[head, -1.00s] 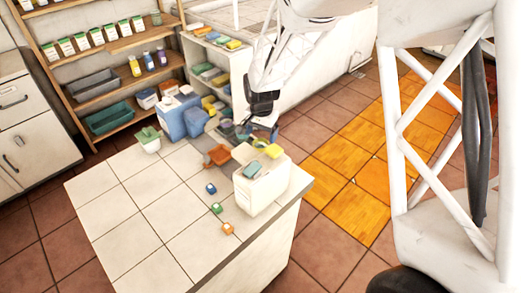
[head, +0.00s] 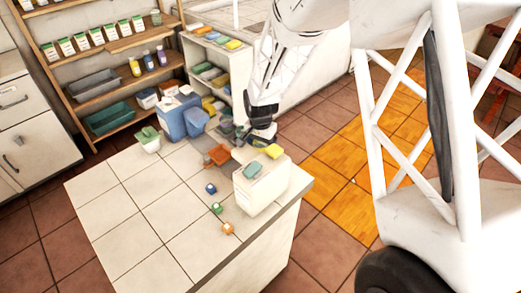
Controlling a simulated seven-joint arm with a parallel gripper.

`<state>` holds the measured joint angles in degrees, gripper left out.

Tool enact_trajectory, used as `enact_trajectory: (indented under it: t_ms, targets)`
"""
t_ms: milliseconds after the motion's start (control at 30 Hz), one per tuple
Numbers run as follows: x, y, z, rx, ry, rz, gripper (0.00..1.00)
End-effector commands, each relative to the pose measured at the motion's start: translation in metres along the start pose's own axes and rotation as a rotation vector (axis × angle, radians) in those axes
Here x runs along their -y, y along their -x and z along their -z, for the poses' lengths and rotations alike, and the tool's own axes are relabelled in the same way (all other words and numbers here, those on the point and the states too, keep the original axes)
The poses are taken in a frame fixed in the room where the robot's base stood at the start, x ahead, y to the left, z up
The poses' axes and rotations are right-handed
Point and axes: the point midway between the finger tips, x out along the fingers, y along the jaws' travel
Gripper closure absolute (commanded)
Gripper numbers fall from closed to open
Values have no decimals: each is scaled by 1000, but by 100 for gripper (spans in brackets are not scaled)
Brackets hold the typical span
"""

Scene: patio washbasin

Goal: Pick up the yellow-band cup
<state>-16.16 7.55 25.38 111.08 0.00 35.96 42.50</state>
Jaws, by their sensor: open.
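Three small cup-like items stand in a row on the tiled counter (head: 130,215): a blue one (head: 211,188), a green one (head: 217,208) and an orange one (head: 228,228). I cannot make out a yellow band on any of them. My gripper (head: 256,140) is dark and open, over the far right part of the counter, behind the white box. Its fingertips are small and dark against the clutter there. I cannot tell whether a cup is between or under them.
A white box (head: 262,192) with a teal sponge (head: 252,171) and a yellow sponge (head: 273,151) on top stands at the right edge. An orange-brown item (head: 217,155), a blue container (head: 178,118) and a potted plant (head: 148,142) stand farther back. The front left counter is clear.

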Motion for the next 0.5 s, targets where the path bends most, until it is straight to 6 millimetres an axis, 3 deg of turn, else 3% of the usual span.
enact_trajectory:
  t_ms: [467, 500]
  targets:
    - [0, 0, 0, 0, 0, 0, 15]
    - [0, 0, 0, 0, 0, 0, 20]
